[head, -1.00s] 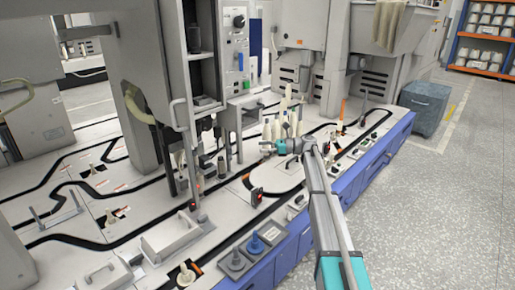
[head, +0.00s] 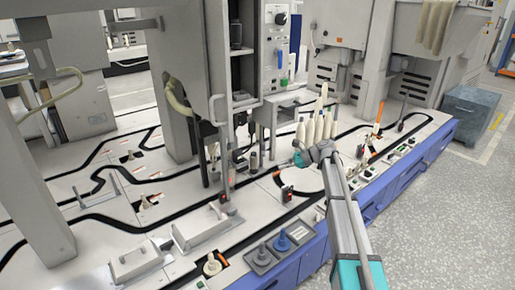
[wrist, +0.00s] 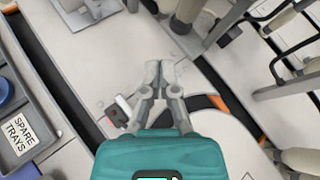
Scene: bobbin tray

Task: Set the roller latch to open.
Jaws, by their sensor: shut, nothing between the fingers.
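I cannot pick out the roller latch with certainty. A small black device with a red part (head: 287,192) stands beside the black track; a similar black-and-red piece (wrist: 116,116) shows in the wrist view, left of my fingers. My gripper (head: 285,163) is over the pale deck, left of the white bobbins in the head view. In the wrist view my gripper (wrist: 160,75) has its fingers together and empty, above a bare pale panel. It appears to touch nothing.
Several white bobbins (head: 314,130) stand beside my gripper. A grey tray with a blue peg (head: 282,242) is near the blue front edge. A label reading SPARE TRAYS (wrist: 19,133) shows at left in the wrist view. Machine posts (head: 221,140) rise on the left.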

